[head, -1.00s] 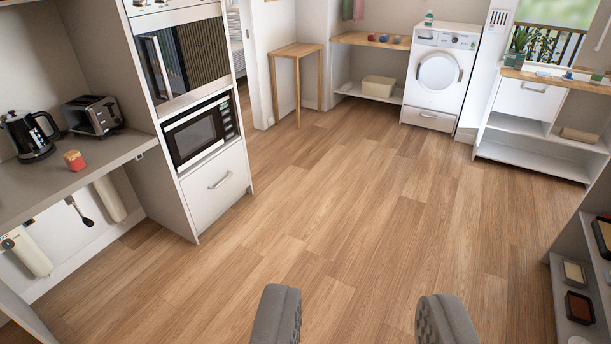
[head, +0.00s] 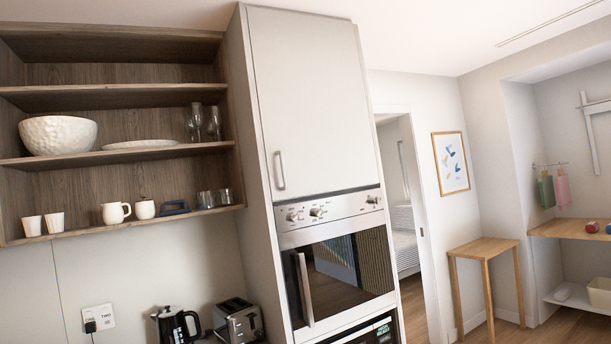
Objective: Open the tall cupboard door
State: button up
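The oven (head: 345,268) with knobs sits below the door. Open shelves (head: 130,155) with a bowl, cups and glasses are to the left. A kettle (head: 176,326) and toaster (head: 238,322) stand below them. A doorway and a wooden table (head: 484,245) are to the right.

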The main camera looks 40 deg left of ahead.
aim_at(315, 123)
jog(key=u, duration=0.25)
jog(key=i, duration=1.45)
jog(key=u, duration=0.85)
jog(key=i, duration=1.45)
jog(key=u, duration=0.5)
